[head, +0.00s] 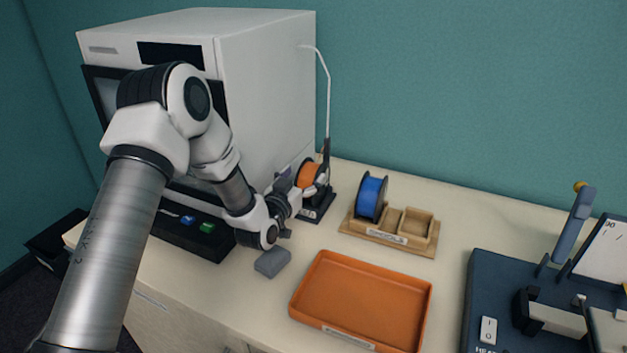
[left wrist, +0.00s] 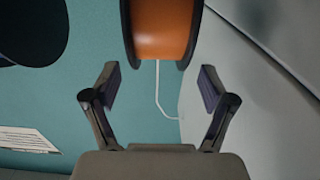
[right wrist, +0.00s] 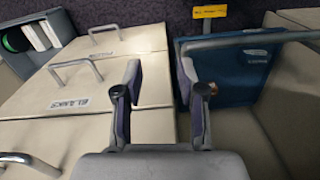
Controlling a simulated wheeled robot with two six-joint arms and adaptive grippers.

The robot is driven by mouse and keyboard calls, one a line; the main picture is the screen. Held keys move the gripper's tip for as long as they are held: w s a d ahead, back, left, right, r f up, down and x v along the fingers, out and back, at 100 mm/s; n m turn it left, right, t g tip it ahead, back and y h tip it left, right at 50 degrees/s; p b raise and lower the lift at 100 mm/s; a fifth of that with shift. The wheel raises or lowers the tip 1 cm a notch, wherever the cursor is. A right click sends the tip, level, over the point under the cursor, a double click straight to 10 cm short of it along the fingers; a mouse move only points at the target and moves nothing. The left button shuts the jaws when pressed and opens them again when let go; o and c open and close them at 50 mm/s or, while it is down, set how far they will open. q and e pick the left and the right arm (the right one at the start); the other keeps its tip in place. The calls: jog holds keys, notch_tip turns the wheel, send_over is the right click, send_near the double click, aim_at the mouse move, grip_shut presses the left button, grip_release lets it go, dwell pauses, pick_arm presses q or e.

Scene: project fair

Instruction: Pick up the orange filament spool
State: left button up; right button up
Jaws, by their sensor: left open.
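The orange filament spool (head: 311,175) has black flanges and sits on a black stand beside the white printer in the head view. In the left wrist view the spool (left wrist: 162,30) is at the top centre, beyond the fingertips. My left gripper (left wrist: 160,85) is open, with its fingers apart and nothing between them. In the head view my left gripper (head: 285,192) is just left of the spool and partly covers it. My right gripper (right wrist: 163,80) shows only in its own wrist view, with its fingers apart and nothing between them.
A white printer (head: 268,90) stands left of the spool. A blue spool (head: 371,197) sits in a wooden holder (head: 392,237) to the right. An orange tray (head: 362,300) and a small grey block (head: 272,262) are nearer. Drawers (right wrist: 110,80) face my right gripper.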

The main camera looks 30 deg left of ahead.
aim_at(313, 161)
pick_arm(q)
jog(key=w, duration=0.1)
jog(key=w+p, duration=0.1)
jog(key=w, duration=0.2)
jog(key=shift+w+r, duration=0.35)
jog(key=shift+w, duration=0.05)
jog(key=shift+w+a+f, duration=0.1)
jog(key=shift+w+f, duration=0.15)
jog(key=shift+w, duration=0.2)
jog(key=shift+s+r, duration=0.15)
grip_shut()
jog(key=shift+r, duration=0.1)
